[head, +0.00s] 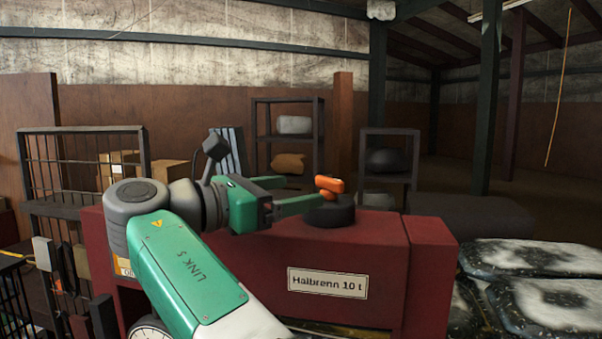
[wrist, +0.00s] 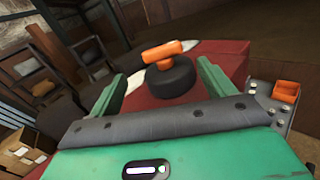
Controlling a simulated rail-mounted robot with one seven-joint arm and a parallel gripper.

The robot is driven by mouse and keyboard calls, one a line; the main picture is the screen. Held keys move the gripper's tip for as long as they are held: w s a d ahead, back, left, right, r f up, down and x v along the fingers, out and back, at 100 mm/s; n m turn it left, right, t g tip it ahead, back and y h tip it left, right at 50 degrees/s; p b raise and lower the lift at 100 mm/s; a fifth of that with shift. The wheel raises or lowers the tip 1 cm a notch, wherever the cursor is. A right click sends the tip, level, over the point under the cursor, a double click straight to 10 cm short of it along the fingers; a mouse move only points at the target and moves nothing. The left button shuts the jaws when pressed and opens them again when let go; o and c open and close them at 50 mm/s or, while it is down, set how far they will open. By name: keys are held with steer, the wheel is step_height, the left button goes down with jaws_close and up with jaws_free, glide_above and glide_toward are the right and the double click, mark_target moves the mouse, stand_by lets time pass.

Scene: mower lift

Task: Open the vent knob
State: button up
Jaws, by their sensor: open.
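The vent knob (head: 329,184) is an orange T-shaped handle on top of a round black base (head: 331,214), which sits on the top of the red machine (head: 350,245) labelled "Halbrenn 10 t". In the wrist view the orange knob (wrist: 170,51) and its black base (wrist: 171,78) lie ahead, between and beyond the fingers. My gripper (head: 305,191) has green fingers and is level with the knob, coming from the left. In the wrist view my gripper (wrist: 163,80) is open and empty, a finger to each side. Contact with the knob cannot be told.
A control box (wrist: 272,104) with an orange part stands right of my gripper in the wrist view. Shelving racks (head: 288,140) and a wire cage (head: 85,160) stand behind. Speckled black and white sacks (head: 545,300) lie at the right. The air above the machine is clear.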

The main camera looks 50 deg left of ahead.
mark_target(326, 185)
steer(key=shift+w+r+n+h, duration=0.1)
steer(key=shift+n+h, duration=0.2)
steer(key=w+p, duration=0.1)
steer(key=w, duration=0.1)
steer(key=w+d, duration=0.1)
steer(key=w, duration=0.1)
steer(key=w+p, duration=0.1)
steer(key=w, duration=0.2)
steer(key=shift+d+r+p, duration=0.1)
steer(key=shift+d+p, duration=0.15)
steer(key=shift+p, duration=0.05)
steer(key=shift+w, duration=0.4)
steer(key=c, duration=1)
